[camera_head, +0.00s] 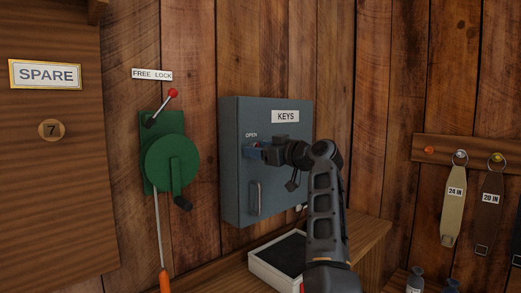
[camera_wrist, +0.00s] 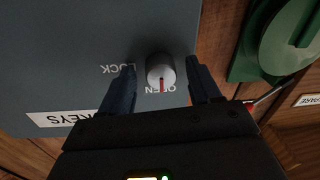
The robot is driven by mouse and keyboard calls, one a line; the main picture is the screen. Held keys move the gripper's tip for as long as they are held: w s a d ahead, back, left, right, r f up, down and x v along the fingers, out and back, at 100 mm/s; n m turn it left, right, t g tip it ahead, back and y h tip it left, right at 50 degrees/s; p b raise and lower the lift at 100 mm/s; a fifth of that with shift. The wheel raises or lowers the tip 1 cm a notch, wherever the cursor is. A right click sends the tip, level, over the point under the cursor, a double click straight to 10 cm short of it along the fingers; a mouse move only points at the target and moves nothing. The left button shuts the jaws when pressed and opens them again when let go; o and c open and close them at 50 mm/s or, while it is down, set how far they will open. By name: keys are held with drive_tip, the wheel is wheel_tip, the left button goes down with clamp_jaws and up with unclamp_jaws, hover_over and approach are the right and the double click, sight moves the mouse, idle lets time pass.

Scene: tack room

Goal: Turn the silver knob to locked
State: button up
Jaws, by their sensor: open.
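The silver knob (camera_wrist: 160,68) is on the front of the grey-blue key cabinet (camera_head: 234,190). In the wrist view its red pointer mark faces the word OPEN, and the word LOCK (camera_wrist: 118,69) is printed to its left; the lettering appears upside down. My gripper (camera_head: 254,152) is at the cabinet front, just below the OPEN label, and hides the knob in the head view. In the wrist view my gripper (camera_wrist: 160,76) is open, with one blue finger on each side of the knob. Gaps show between the fingers and the knob.
A bar handle (camera_head: 255,198) is on the cabinet below my gripper. A green crank winch (camera_head: 171,162) with a red-tipped lever is on the wall to the left. A white-rimmed tray (camera_head: 262,279) sits on the wooden bench below. Straps hang from a rack (camera_head: 430,148) at right.

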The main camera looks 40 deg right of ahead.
drive_tip(key=shift+c, duration=0.3)
drive_tip(key=c, duration=1)
drive_tip(key=shift+o, duration=0.2)
drive_tip(key=shift+m, duration=0.4)
drive_tip(key=shift+m+t+h+p, duration=0.25)
drive_tip(key=shift+m+p, duration=2.05)
drive_tip(key=shift+m, duration=2.15)
drive_tip(key=shift+m+t+h+p, duration=0.15)
drive_tip(key=shift+m+h+p, duration=0.2)
drive_tip(key=shift+m+p, duration=3)
drive_tip(key=m+b, duration=0.2)
drive_tip(key=shift+f+m, duration=0.1)
drive_tip(key=shift+m, duration=0.2)
